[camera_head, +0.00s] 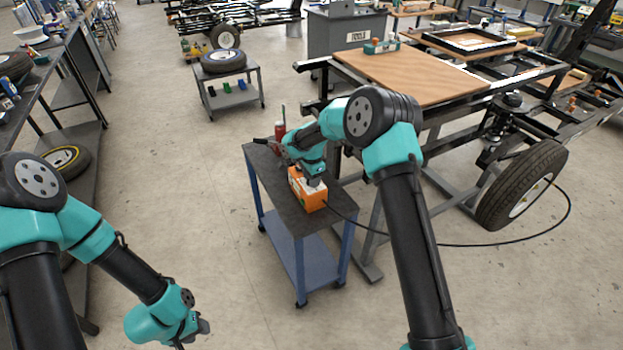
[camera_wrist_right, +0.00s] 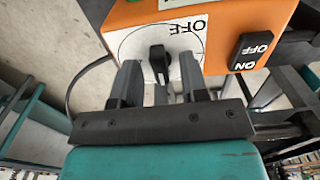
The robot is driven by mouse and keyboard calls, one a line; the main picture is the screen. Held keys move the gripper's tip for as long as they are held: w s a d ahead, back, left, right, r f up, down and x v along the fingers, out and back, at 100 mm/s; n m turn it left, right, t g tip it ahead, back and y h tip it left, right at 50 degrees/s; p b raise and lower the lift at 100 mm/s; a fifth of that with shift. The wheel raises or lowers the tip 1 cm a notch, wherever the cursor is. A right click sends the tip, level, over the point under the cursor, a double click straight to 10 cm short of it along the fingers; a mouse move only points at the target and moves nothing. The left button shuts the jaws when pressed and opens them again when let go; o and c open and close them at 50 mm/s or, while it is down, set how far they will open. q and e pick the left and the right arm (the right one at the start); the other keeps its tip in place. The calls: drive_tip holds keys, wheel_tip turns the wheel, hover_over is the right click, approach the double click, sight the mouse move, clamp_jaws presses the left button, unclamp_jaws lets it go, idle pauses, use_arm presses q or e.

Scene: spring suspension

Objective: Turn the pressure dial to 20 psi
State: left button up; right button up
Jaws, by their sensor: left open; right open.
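An orange box (camera_head: 308,197) stands on a small dark-topped cart. In the right wrist view the orange box (camera_wrist_right: 222,12) has a white round dial face (camera_wrist_right: 134,42) marked OFF, which reads upside down. A black knob (camera_wrist_right: 158,58) is at its middle. My right gripper (camera_wrist_right: 159,68) is open, one finger on each side of the knob, with a gap showing on both sides. In the head view my right gripper (camera_head: 313,180) is at the box and partly hides it. My left gripper (camera_head: 193,338) hangs at the bottom edge, partly cut off, away from the cart.
A black ON/OFF switch (camera_wrist_right: 250,51) is right of the dial. The cart (camera_head: 290,208) also holds a red bottle (camera_head: 280,128). A black hose (camera_head: 450,245) runs from the box to a wheel (camera_head: 520,185) of the vehicle frame. Open floor lies left of the cart.

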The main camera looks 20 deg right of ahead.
wheel_tip(320, 180, up, 17)
idle(0.5)
